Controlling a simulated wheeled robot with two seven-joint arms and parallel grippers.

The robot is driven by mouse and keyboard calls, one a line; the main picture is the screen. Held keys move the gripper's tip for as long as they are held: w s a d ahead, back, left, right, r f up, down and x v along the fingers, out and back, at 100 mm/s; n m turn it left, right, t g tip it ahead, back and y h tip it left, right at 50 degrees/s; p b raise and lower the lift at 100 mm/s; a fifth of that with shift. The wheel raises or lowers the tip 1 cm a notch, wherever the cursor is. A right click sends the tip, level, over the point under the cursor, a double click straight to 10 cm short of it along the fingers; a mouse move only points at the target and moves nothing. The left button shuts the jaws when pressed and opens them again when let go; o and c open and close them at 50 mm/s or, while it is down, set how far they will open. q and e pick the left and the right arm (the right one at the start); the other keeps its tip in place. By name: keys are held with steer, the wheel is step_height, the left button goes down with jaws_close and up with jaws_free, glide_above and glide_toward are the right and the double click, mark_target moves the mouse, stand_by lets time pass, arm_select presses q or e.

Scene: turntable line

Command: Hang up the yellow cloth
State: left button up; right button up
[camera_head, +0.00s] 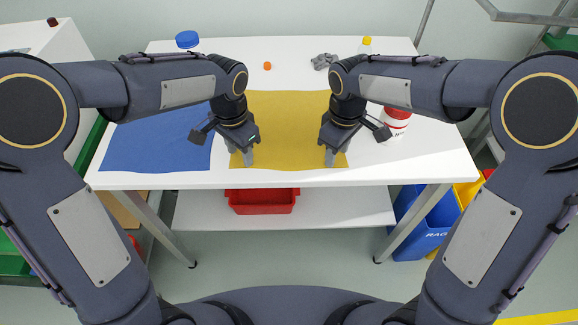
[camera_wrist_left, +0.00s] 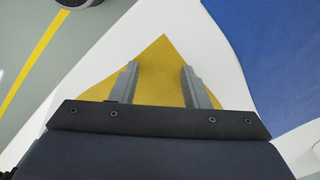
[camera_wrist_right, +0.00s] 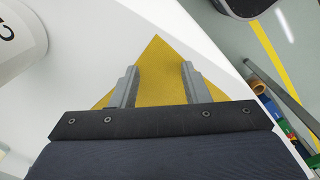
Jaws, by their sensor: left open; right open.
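The yellow cloth (camera_head: 287,126) lies flat on the white table, its front edge near the table's front edge. My left gripper (camera_head: 243,160) is open above the cloth's front left corner. In the left wrist view that corner of the yellow cloth (camera_wrist_left: 160,75) shows between the open fingers (camera_wrist_left: 160,82). My right gripper (camera_head: 333,158) is open above the front right corner. In the right wrist view that corner of the yellow cloth (camera_wrist_right: 157,75) shows between the fingers (camera_wrist_right: 158,82). I cannot tell whether the fingertips touch the cloth. No hanging place is clearly seen.
A blue cloth (camera_head: 160,142) lies left of the yellow one. A red and white container (camera_head: 396,121) stands at the right. A blue lid (camera_head: 187,39), an orange cap (camera_head: 267,66) and a grey rag (camera_head: 324,61) are at the back. A red bin (camera_head: 262,203) sits on the lower shelf.

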arm_select(q)
steer(key=shift+f, duration=0.2)
arm_select(e)
steer(key=shift+f, duration=0.2)
arm_select(q)
jaws_close()
arm_select(e)
jaws_close()
arm_select(q)
steer(key=shift+r, duration=0.15)
arm_select(e)
steer(key=shift+r, duration=0.1)
